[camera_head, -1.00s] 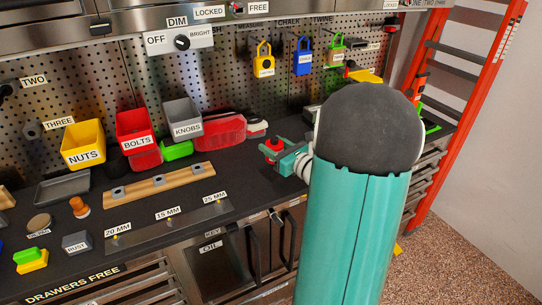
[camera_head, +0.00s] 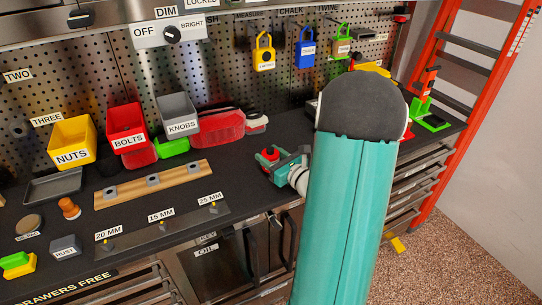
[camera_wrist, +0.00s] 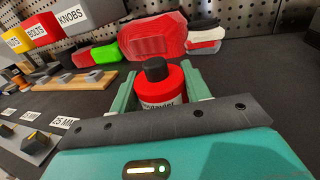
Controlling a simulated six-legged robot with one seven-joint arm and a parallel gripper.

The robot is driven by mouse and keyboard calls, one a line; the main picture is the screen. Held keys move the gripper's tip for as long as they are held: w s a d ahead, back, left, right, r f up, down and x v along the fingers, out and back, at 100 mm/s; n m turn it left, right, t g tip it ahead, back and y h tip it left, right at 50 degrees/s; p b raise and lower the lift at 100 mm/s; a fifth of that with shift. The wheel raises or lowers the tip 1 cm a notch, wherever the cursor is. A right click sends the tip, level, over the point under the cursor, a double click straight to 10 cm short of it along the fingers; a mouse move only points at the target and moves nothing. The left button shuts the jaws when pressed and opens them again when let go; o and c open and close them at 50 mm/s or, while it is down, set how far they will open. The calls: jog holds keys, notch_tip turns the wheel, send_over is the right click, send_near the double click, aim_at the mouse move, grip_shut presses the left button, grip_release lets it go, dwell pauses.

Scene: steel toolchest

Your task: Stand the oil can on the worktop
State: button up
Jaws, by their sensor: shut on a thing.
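The oil can appears to be the red can with a black cap, upright between my fingers in the wrist view (camera_wrist: 162,84). The print on its front is partly covered by my gripper. In the head view, only the can's top (camera_head: 268,155) shows. My gripper (camera_head: 275,161) is shut on the can, with one teal finger on each side, also seen in the wrist view (camera_wrist: 161,86). It is over the right part of the dark worktop (camera_head: 240,170), near the front edge. The can's base is hidden, so I cannot tell whether it touches the worktop.
A red case (camera_head: 220,128) and yellow, red and grey bins stand along the pegboard behind. A wooden rail (camera_head: 153,184) and a metal size strip (camera_head: 160,228) lie to the left. Bare worktop lies between the rail and my gripper. A red ladder (camera_head: 480,110) stands at the right.

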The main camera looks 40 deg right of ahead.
jog(key=shift+s+d+f, duration=0.15)
jog(key=shift+d+f, duration=0.05)
jog(key=shift+f, duration=0.45)
jog(key=shift+w+a, duration=0.2)
jog(key=shift+a, duration=0.05)
jog(key=shift+s+d, duration=0.15)
jog(key=shift+f, duration=0.15)
jog(key=o, duration=1.1)
